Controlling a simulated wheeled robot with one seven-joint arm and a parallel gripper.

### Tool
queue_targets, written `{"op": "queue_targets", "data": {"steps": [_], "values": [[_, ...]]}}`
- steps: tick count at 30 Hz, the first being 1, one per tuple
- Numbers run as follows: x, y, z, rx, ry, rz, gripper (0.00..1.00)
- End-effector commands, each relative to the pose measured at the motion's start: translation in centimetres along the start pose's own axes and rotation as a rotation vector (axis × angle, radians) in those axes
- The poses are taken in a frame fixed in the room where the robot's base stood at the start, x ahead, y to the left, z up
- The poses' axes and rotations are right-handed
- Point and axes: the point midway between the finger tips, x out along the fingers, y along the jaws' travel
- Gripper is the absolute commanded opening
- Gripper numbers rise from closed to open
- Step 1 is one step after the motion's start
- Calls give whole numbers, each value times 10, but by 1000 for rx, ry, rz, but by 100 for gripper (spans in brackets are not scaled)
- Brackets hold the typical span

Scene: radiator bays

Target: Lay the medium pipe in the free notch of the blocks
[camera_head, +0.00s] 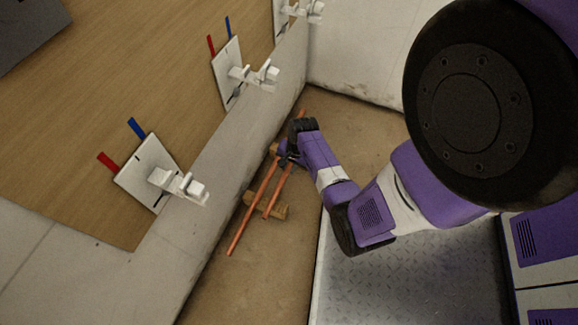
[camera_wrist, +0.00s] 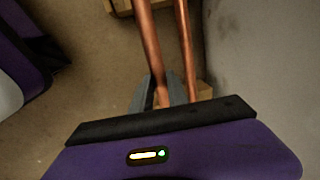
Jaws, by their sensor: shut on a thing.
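The medium pipe, a copper rod (camera_head: 275,198), is the shorter of two and lies along the right of the longer pipe. In the wrist view the held pipe (camera_wrist: 151,45) runs between the fingers. My gripper (camera_head: 287,163) is shut on it, and its grey fingers (camera_wrist: 158,95) show low in the wrist view. The near wooden block (camera_head: 279,212) is on the floor under the pipes. The far block (camera_head: 274,148) is partly hidden by my gripper. Whether the held pipe rests in a notch or hangs just above it I cannot tell.
The longer copper pipe (camera_head: 241,229) lies across both blocks, nearer the wall, close beside the held one. The low pale wall (camera_head: 215,165) runs along the left. White brackets (camera_head: 180,187) stick out above it. Brown floor (camera_head: 285,265) is clear in front.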

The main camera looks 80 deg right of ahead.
Motion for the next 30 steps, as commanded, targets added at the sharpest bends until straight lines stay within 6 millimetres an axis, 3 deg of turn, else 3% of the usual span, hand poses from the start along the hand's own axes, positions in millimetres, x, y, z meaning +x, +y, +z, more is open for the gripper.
{"op": "queue_targets", "data": {"steps": [15, 30], "values": [[46, 8, 0, 0, 1, -1, 0], [50, 8, 0, 0, 1, -1, 0]]}}
